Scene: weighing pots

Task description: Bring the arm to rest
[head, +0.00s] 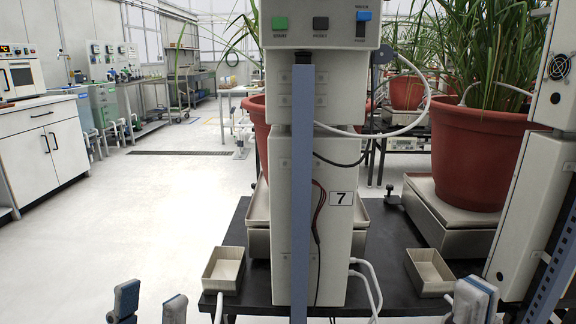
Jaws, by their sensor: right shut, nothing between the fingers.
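My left gripper (150,303) is at the bottom left of the head view. Its two blue-and-grey fingertips stand apart with nothing between them, so it is open. My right gripper (472,300) is at the bottom right, partly cut off by the lower edge. Its fingertips are together and it holds nothing. Both grippers are in front of the black bench, low in the picture. Most of both arms is out of view.
A grey station column (342,240) marked 7 stands on the black bench (385,270). Small trays lie left (224,284) and right (410,267). A red-brown pot (470,150) with a tall plant sits on a scale (463,236). Open floor (150,220) lies left.

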